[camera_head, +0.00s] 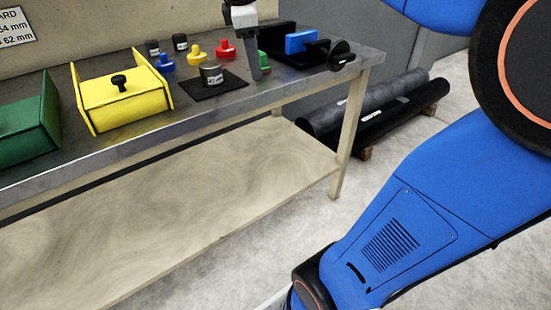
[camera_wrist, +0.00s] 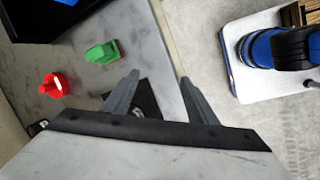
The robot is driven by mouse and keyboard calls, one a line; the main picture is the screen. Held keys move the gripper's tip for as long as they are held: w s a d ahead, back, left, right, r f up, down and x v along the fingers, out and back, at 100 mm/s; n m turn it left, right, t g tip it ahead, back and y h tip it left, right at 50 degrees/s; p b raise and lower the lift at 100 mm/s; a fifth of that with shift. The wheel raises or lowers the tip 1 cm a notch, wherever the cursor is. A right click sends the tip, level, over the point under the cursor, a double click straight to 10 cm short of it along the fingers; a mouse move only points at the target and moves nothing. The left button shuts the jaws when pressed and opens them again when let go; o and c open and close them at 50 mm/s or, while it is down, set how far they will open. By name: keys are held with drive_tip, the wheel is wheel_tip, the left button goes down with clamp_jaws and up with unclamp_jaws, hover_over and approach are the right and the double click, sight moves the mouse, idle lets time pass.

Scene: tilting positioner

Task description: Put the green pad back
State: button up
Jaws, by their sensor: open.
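The green pad (camera_head: 264,60) stands on the bench, partly hidden by my gripper in the head view. In the wrist view the green pad (camera_wrist: 102,52) shows whole, to the left of the fingers and apart from them. My gripper (camera_wrist: 160,78) is open with nothing between its fingertips. In the head view my gripper (camera_head: 257,74) points down over the bench, just in front of the green pad. The tilting positioner (camera_head: 280,38), black with a blue block (camera_head: 302,41) and a dark round knob (camera_head: 341,50), stands at the bench's right end.
Red (camera_head: 225,50), yellow (camera_head: 196,54) and blue (camera_head: 166,64) pieces stand left of the green pad. A metal cylinder (camera_head: 211,74) sits on a black plate (camera_head: 216,90). A yellow box (camera_head: 121,92) and a green bin (camera_head: 27,130) occupy the bench's left. The bench's front edge is clear.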

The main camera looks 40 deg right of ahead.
drive_tip(key=s+a+f+m+t+y, duration=0.1)
drive_tip(key=s+a+f+m, duration=0.2)
drive_tip(key=s+f+m, duration=0.3)
drive_tip(key=s+a+f+m+t+y, duration=0.1)
drive_tip(key=s+a+f+m, duration=0.2)
drive_tip(key=s+f, duration=0.9)
wheel_tip(320, 180, down, 3)
drive_tip(key=m, duration=0.3)
drive_tip(key=shift+s+a+t+y, duration=0.4)
drive_tip(key=shift+f, duration=0.1)
